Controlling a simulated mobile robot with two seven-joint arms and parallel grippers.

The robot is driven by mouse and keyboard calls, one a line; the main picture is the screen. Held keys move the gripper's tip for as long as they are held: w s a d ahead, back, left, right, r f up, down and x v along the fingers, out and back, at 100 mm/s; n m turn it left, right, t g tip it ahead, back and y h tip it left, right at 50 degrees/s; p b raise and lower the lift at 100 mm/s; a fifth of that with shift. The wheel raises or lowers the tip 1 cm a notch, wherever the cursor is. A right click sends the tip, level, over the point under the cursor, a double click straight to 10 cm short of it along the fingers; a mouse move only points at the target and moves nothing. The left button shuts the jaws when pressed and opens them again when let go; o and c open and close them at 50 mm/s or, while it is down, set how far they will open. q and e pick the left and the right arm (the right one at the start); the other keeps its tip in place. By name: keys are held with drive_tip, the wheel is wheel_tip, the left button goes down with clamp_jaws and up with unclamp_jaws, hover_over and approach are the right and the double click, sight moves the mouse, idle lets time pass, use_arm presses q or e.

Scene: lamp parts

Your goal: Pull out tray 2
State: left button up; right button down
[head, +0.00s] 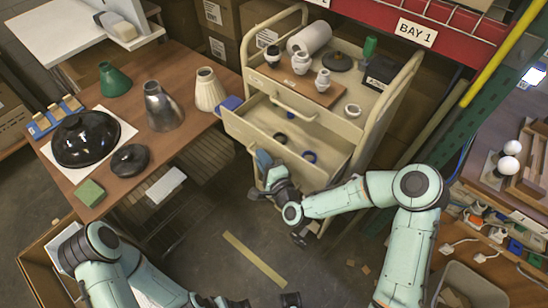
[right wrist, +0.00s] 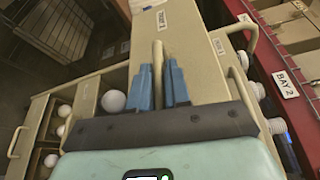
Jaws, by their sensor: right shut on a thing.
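A beige cart has an upper tray (head: 325,146) pulled open, with several dark and blue rings inside. My right gripper (head: 263,160) is at the cart's front, low and left of this tray. In the right wrist view its blue fingers (right wrist: 161,85) are shut around a beige bar handle (right wrist: 157,55). A flat beige tray front (right wrist: 185,35) lies behind the handle; its small labels are hard to read. Another open tray with white bulbs (right wrist: 112,101) shows at left. My left arm is at the lower left of the head view; its gripper's jaws cannot be made out.
The cart top carries a board (head: 305,85) with white fittings. A brown table (head: 200,105) with lamp shades and a black dome (head: 85,138) stands at left. Floor before the cart is open, with a yellow strip (head: 255,260). A workbench (head: 525,200) is at right.

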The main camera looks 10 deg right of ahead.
use_arm(q)
drive_tip(key=shift+s+a+f+b, duration=0.2)
drive_tip(key=shift+s+f+b, duration=0.15)
drive_tip(key=shift+f+b, duration=0.25)
drive_tip(key=shift+s+a+f+b, duration=0.2)
drive_tip(key=shift+s+f+b, duration=0.15)
drive_tip(key=shift+f, duration=0.3)
use_arm(e)
drive_tip(key=s+a, duration=0.4)
drive_tip(key=a, duration=0.1)
drive_tip(key=c, duration=1.2)
unclamp_jaws()
drive_tip(key=shift+o, duration=0.2)
use_arm(q)
drive_tip(key=shift+s, duration=0.1)
